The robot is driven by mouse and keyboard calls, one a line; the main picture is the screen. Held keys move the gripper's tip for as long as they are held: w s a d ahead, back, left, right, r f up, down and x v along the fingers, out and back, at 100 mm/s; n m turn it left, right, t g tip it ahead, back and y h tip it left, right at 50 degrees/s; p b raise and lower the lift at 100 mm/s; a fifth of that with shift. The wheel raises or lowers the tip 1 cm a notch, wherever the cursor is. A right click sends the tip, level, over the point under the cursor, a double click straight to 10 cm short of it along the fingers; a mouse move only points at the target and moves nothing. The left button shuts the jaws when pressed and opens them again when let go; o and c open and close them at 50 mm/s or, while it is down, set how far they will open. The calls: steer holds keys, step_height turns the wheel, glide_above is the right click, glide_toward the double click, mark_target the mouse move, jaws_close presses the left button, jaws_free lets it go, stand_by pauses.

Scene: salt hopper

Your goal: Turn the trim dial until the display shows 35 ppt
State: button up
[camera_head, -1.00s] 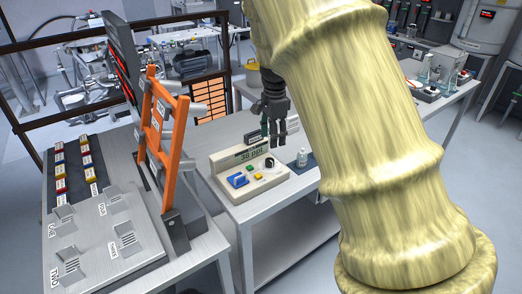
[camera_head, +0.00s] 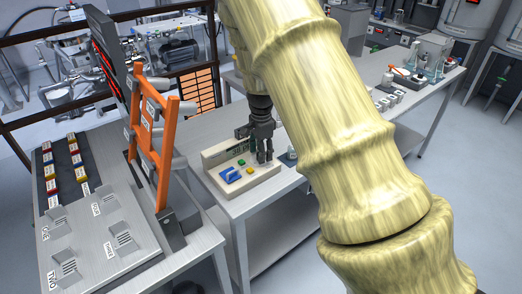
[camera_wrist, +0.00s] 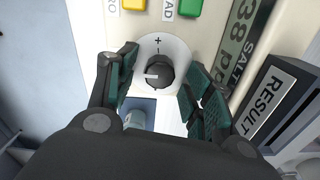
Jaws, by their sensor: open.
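The beige meter box (camera_head: 262,179) stands on the middle table in the head view. In the wrist view, the black trim dial (camera_wrist: 158,71) sits on a white disc marked plus and minus. Its white pointer line points left in that picture. My gripper (camera_head: 264,158) points down over the right part of the box. Its open fingers stand on either side of the dial, apart from it in the wrist view (camera_wrist: 160,82).
A yellow button (camera_wrist: 134,4), a green button (camera_wrist: 190,7) and a blue switch (camera_head: 230,175) share the box's panel. A dark block labelled RESULT (camera_wrist: 285,105) is beside it. An orange rack (camera_head: 160,140) rises at left.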

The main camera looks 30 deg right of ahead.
steer(key=shift+f, duration=0.25)
steer(key=c, duration=1.1)
steer(key=shift+o, duration=0.2)
steer(key=shift+n, duration=0.3)
